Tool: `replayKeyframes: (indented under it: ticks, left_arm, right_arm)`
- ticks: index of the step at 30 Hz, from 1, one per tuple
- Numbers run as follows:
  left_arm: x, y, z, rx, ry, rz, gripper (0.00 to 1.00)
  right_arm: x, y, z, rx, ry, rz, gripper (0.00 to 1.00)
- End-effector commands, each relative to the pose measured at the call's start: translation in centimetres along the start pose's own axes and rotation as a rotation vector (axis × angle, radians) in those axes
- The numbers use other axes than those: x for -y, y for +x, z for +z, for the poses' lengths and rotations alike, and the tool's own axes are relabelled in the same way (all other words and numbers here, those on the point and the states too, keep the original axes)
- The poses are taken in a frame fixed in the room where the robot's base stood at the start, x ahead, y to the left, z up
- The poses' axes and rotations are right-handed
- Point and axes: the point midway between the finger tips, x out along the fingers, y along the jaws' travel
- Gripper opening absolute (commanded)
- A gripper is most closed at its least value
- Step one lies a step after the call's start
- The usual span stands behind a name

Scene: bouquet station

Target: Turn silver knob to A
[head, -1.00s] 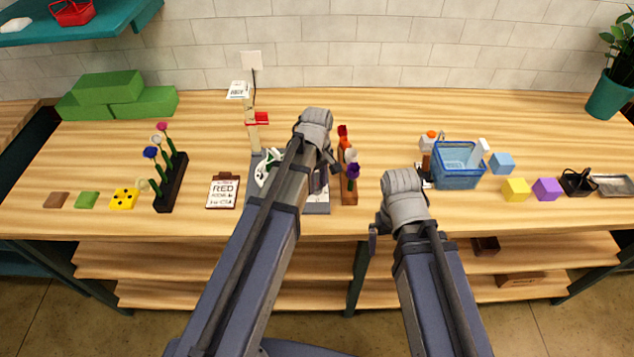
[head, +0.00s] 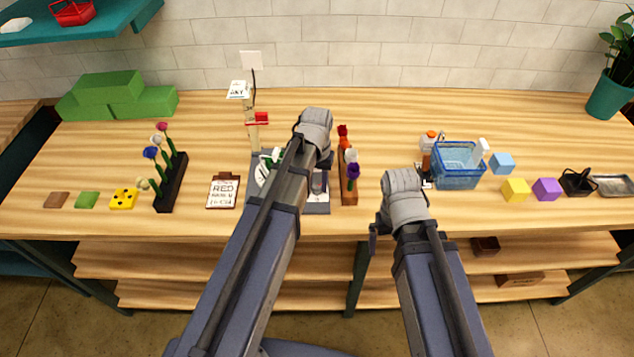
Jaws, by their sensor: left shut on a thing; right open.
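A grey station (head: 318,208) with a post stands at the middle of the table, mostly behind my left arm. My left gripper (head: 317,180) is over the right part of this station, partly hidden by its own arm. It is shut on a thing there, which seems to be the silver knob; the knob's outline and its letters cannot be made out. My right gripper (head: 375,236) is open and empty at the table's front edge, right of the station.
A card reading RED (head: 223,190) lies left of the station. Flower racks stand at the left (head: 172,186) and just right of the station (head: 347,188). A blue basket (head: 458,179) and coloured blocks are further right. The table between card and left rack is clear.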

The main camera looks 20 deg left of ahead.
Motion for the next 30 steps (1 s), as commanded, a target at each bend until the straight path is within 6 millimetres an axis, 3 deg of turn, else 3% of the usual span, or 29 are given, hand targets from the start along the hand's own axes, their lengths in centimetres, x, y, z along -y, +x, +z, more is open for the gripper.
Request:
replayKeyframes:
  ticks: [15, 30]
  left_arm:
    - [0.00, 0.01, 0.02, 0.000, 0.396, 0.000, 0.00]
    - [-0.01, 0.01, 0.02, 0.001, 0.521, 0.000, 0.00]
  right_arm:
    - [0.00, 0.01, 0.00, 0.000, 0.000, 0.000, 1.00]
    - [0.00, 0.01, 0.00, 0.000, 0.000, 0.000, 1.00]
